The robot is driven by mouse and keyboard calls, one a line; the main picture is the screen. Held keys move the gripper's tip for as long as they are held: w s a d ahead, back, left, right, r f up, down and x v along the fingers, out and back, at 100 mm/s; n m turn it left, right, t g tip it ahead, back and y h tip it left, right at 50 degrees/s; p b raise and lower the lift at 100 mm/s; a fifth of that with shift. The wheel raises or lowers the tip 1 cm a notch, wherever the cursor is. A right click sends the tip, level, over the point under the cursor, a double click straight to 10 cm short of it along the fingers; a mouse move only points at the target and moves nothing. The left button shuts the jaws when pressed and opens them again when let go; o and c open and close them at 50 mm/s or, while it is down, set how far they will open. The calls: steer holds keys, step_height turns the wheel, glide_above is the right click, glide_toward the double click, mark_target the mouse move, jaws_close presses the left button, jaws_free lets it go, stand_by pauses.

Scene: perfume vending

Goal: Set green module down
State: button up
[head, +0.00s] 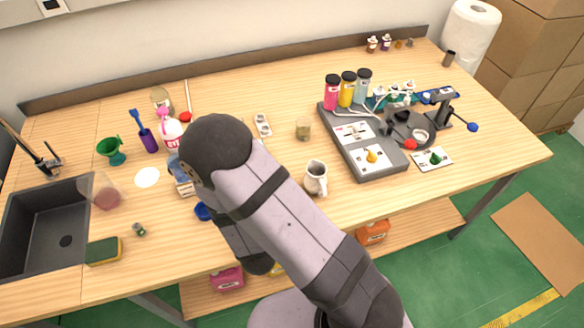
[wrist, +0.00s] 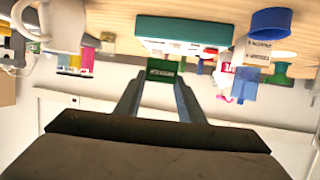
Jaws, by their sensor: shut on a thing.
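In the wrist view, my gripper (wrist: 162,82) is shut on a small dark green module (wrist: 161,71) with a pale label, held between the two fingertips. The wrist view looks tilted, with the wooden table (wrist: 120,25) along the top. In the head view, my own arm hides the fingertips, the module and the teal block.
A white mug (head: 316,178) stands right of my arm, and a blue cap (head: 202,211) lies to its left. A grey machine (head: 381,173) with bottles stands at the right. A dark sink (head: 64,241) is at the left. Bare table lies in front of the mug.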

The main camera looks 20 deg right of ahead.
steer(key=w+n+y+b, duration=0.1)
steer(key=w, duration=0.3)
steer(key=w+y+b, duration=0.1)
steer(key=w, duration=0.4)
steer(key=shift+w+a+f+n+b, duration=0.15)
steer(key=shift+w+n+b, duration=0.1)
steer(key=shift+n+b, duration=0.15)
steer(key=shift+n+y, duration=0.5)
steer(key=shift+y, duration=0.2)
steer(key=w+d, duration=0.1)
steer(key=w+d+r+b, duration=0.1)
steer(key=w, duration=0.1)
steer(key=shift+w+r, duration=0.1)
steer(key=shift+w, duration=0.15)
steer(key=w+d+r+n+y+b, duration=0.1)
steer(key=w+d+y+b, duration=0.1)
steer(key=w+d, duration=0.15)
steer(key=n+y+b, duration=0.2)
steer(key=n+b, duration=0.1)
steer(key=b, duration=0.1)
glide_above(322, 159)
steer(key=f, duration=0.1)
steer(key=shift+g, duration=0.4)
steer(key=shift+f+p, duration=0.8)
steer(key=shift+f, duration=4.25)
steer(key=shift+f, duration=0.2)
steer(key=o, duration=1.1)
steer(key=shift+o, duration=0.2)
